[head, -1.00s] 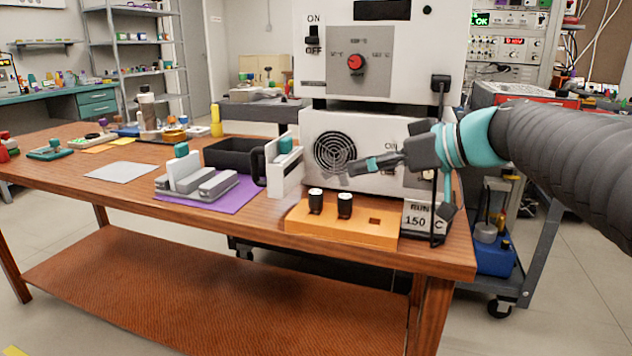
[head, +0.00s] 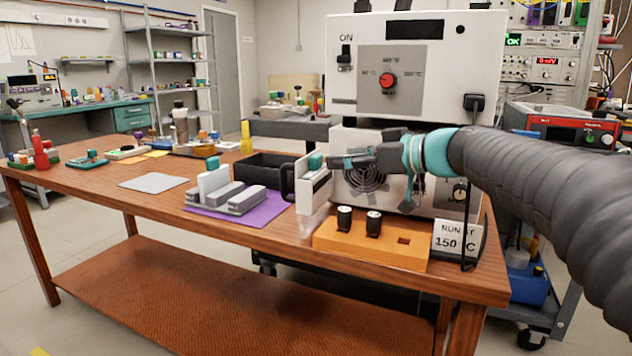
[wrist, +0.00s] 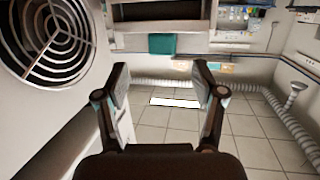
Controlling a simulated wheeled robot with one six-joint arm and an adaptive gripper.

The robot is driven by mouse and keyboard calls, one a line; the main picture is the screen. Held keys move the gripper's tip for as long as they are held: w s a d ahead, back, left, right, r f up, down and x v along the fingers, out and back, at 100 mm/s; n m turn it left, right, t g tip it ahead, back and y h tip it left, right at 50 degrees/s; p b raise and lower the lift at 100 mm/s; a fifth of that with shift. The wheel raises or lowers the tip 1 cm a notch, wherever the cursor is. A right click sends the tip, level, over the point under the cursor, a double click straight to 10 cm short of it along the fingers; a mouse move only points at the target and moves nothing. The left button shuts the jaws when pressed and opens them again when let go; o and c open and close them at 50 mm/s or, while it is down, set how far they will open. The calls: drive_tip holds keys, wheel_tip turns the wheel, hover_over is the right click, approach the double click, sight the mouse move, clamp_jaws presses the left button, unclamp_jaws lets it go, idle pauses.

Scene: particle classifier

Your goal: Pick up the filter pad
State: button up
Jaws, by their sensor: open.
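I cannot tell for sure which thing is the filter pad. A flat pale grey square (head: 153,182) lies on the table, left of the purple mat (head: 262,212). A white upright slab with a teal top (head: 211,181) stands by grey blocks on that mat. Another white upright piece (head: 312,196) with a teal knob (head: 316,161) stands at the mat's right end. My gripper (head: 338,162) is raised in front of the machine's fan grille, close to the teal knob in the picture. In the wrist view my gripper (wrist: 162,92) is open, with nothing between its fingers.
The white machine (head: 415,65) stands behind my gripper; its round grille (wrist: 50,40) is close on the left in the wrist view. An orange block (head: 372,245) with two black vials and a 150 C sign (head: 457,240) are at the front right. A black bin (head: 265,172) stands behind the mat.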

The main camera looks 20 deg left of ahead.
sight(320, 156)
drive_tip(key=shift+a+r, duration=0.1)
drive_tip(key=shift+a, duration=0.5)
drive_tip(key=p+x, duration=0.1)
drive_tip(key=x, duration=0.3)
drive_tip(key=shift+r, duration=0.1)
drive_tip(key=c, duration=1.2)
drive_tip(key=shift+c, duration=0.2)
